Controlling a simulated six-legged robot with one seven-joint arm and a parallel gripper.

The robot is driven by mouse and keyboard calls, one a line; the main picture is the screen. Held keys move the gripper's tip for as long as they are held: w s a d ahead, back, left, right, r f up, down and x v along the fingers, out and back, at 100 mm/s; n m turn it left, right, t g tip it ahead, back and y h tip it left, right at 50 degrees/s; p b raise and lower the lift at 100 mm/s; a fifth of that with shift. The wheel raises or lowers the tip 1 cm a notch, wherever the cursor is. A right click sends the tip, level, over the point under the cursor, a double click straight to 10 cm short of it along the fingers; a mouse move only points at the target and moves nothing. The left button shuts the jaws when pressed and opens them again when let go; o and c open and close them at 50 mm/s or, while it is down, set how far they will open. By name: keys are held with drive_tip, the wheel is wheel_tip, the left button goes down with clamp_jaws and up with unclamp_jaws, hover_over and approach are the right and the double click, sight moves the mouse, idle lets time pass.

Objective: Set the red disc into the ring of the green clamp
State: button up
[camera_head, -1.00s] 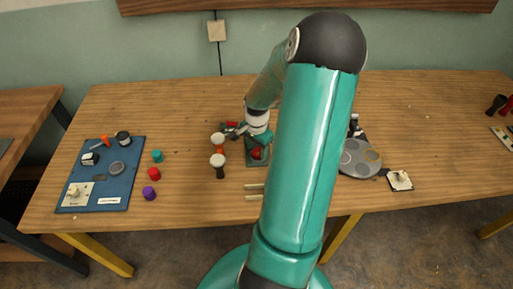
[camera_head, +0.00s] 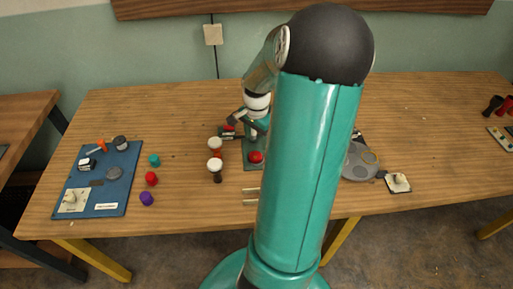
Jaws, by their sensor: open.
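The red disc (camera_head: 256,157) sits at the front of the green clamp (camera_head: 248,163), where its ring would be; the ring itself is too small to make out, so I cannot tell whether the disc is fully seated. My gripper (camera_head: 248,124) is open, above and behind the disc, and apart from it. My large teal arm link hides the table just right of the clamp.
Goblet drums with white heads (camera_head: 214,165) stand left of the clamp. A blue mat (camera_head: 123,185) with small parts lies at the left, with teal, red and purple pieces beside it. A grey round plate (camera_head: 358,168) and a small white-topped block (camera_head: 397,183) are at the right.

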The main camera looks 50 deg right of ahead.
drive_tip(key=w+a+r+n+t+h, duration=0.15)
drive_tip(key=a+r+n, duration=0.25)
drive_tip(key=a+r, duration=0.4)
drive_tip(key=w+a+r+n+h, duration=0.1)
drive_tip(key=w+a+r+n, duration=0.2)
drive_tip(key=a+r+n, duration=0.5)
drive_tip(key=s+a+r+n+t+y, duration=0.1)
drive_tip(key=s+a+r+n+t, duration=0.1)
drive_tip(key=a, duration=0.8)
drive_tip(key=s+a+r+n+t+y, duration=0.1)
drive_tip(key=s+a+n, duration=0.4)
drive_tip(key=a, duration=0.5)
drive_tip(key=shift+r+t, duration=0.55)
drive_tip(key=shift+r, duration=0.2)
drive_tip(key=shift+a+y, duration=0.1)
drive_tip(key=shift+y, duration=0.15)
drive_tip(key=c, duration=0.5)
drive_tip(key=shift+c, duration=0.2)
